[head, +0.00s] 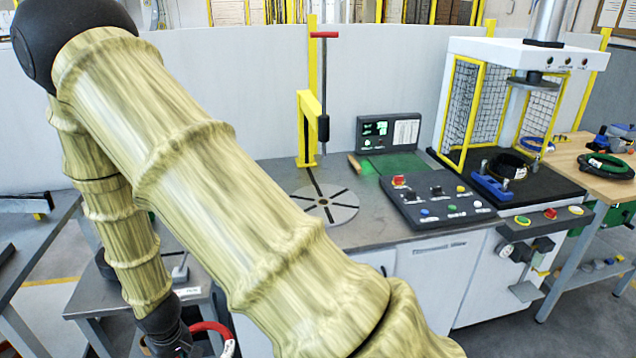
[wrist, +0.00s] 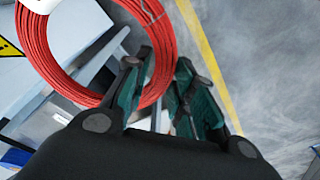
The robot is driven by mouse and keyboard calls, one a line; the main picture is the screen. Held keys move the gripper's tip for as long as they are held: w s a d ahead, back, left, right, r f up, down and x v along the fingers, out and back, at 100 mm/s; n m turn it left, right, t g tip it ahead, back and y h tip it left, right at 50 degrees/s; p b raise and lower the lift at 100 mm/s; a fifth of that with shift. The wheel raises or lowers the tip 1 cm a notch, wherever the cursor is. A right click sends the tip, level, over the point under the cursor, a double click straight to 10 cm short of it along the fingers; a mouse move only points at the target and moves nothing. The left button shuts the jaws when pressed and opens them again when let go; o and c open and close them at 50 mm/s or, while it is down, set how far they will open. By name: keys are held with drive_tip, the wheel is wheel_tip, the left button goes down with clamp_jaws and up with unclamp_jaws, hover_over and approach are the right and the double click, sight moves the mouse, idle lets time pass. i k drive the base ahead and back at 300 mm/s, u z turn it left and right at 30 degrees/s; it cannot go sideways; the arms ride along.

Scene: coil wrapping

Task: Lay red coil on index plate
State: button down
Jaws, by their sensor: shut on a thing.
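The red coil (wrist: 43,68) fills the upper left of the wrist view, its lower right part running between my fingers. My gripper (wrist: 160,75) is shut on the coil's strand there. In the head view a piece of the red coil (head: 221,328) shows at the bottom, partly hidden behind my arm, and the fingers cannot be made out. The index plate (head: 335,206) is a grey slotted disc on the bench in the middle of the head view, bare and apart from the coil, its left edge close to my arm.
A yellow post (head: 308,130) with a red-handled rod stands behind the plate. A control panel (head: 440,203) lies to its right. A press with yellow mesh guards (head: 462,105) holds a black coil. A green-and-black coil (head: 606,166) lies on the wooden table at right.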

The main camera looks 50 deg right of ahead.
sight(323, 201)
drive_tip(key=k, duration=0.1)
drive_tip(key=z, duration=0.85)
